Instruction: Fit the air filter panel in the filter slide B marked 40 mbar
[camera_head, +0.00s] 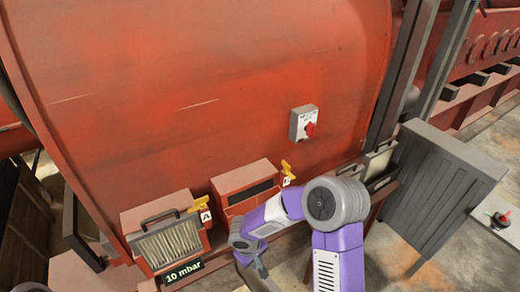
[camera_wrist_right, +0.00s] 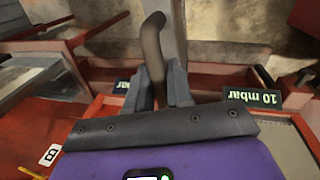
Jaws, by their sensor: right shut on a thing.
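Filter slide B (camera_head: 244,181) is a red housing with an empty dark slot, marked by a B tag (camera_wrist_right: 50,155) in the right wrist view. Slide A (camera_head: 155,203), to its left, holds a pale pleated panel (camera_head: 168,246) with a dark handle. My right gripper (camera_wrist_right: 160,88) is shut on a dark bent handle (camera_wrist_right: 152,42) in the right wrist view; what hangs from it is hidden. In the head view the right arm reaches in front of slide B, with its gripper low and mostly hidden. My left gripper is out of view.
A "10 mbar" plate (camera_head: 183,271) sits below slide A. Another plate (camera_wrist_right: 121,87) is partly hidden, its number unreadable. Yellow levers stand beside slides A (camera_head: 197,207) and B (camera_head: 287,168). A pale panel-like item (camera_head: 378,162) stands near the grey cabinet (camera_head: 443,185).

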